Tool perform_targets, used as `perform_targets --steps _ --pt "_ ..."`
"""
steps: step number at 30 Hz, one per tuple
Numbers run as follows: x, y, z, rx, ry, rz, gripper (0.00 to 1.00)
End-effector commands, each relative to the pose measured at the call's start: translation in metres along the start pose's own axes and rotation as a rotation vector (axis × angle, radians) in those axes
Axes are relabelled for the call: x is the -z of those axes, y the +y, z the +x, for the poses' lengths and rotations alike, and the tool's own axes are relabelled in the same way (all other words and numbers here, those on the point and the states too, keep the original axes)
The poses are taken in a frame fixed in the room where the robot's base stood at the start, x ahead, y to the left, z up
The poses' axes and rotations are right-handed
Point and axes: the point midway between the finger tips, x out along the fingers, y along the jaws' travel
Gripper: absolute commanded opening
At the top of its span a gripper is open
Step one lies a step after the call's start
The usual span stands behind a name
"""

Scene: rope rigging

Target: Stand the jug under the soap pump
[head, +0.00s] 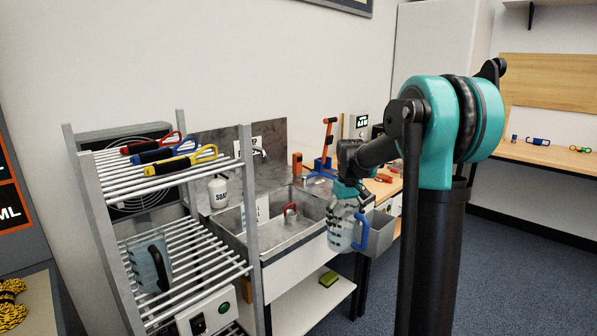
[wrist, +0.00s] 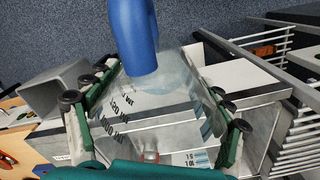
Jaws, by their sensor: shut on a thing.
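A clear measuring jug with a blue handle (head: 342,232) hangs in my gripper (head: 347,196), in front of the sink's right end. The wrist view shows the clear jug wall (wrist: 170,72) between the two fingers of my gripper (wrist: 155,112), which are shut on it. Its blue handle (wrist: 135,35) points away from my wrist. The jug looks roughly upright and clear of any surface. The soap pump (head: 218,192), a white bottle marked SOAP, is at the sink's left back, well left of the jug.
A metal sink (head: 270,236) holds a red-handled item (head: 290,211). A wire rack (head: 185,235) at left carries coloured-handled tools and a second jug with a black handle (head: 152,266). A grey bin (head: 380,234) is right of the held jug. A green sponge (head: 328,279) lies below.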

Motion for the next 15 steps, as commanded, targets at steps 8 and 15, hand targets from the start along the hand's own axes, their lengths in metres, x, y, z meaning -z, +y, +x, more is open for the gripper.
perform_targets --steps 8,15 --pt "0.005 0.012 0.075 0.0 0.0 0.094 0.36" --pt "-0.007 0.023 0.161 0.0 0.0 0.213 0.36"
